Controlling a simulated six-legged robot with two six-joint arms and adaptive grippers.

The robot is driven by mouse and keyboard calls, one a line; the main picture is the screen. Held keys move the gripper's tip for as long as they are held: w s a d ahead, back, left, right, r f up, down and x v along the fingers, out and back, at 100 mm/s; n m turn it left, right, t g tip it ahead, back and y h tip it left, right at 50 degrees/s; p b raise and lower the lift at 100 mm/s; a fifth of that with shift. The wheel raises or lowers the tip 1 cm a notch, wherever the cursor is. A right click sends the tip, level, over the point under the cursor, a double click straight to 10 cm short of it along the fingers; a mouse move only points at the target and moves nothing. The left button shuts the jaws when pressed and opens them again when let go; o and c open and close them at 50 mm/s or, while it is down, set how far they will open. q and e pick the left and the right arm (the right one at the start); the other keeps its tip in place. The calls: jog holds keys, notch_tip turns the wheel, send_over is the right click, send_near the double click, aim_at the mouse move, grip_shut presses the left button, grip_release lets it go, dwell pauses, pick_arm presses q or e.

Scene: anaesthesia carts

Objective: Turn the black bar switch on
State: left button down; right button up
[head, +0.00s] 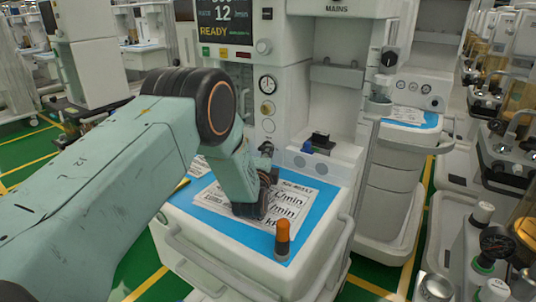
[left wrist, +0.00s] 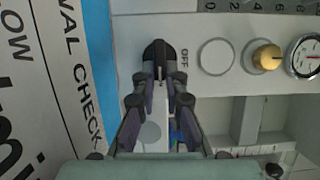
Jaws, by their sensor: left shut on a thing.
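The black bar switch (left wrist: 158,52) sits on the cart's pale front panel and shows between my fingertips in the left wrist view. The word OFF is printed beside it, on its right in that view. My left gripper (left wrist: 160,80) is shut on the switch, one finger on each side of it. My right gripper is not in view.
The white worktop has a blue mat (head: 312,222) with printed sheets and an orange-topped cylinder (head: 282,238). A gauge (head: 267,85) and knobs are above the switch. A screen reading READY (head: 224,20) is higher up. Other carts stand close on the right.

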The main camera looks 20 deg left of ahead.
pick_arm(q)
jog(key=shift+r, duration=0.15)
jog(key=c, duration=1.5)
grip_release()
jog(key=shift+o, duration=0.5)
jog(key=shift+w, duration=0.1)
jog(key=v, duration=1.2)
jog(key=shift+f, duration=0.25)
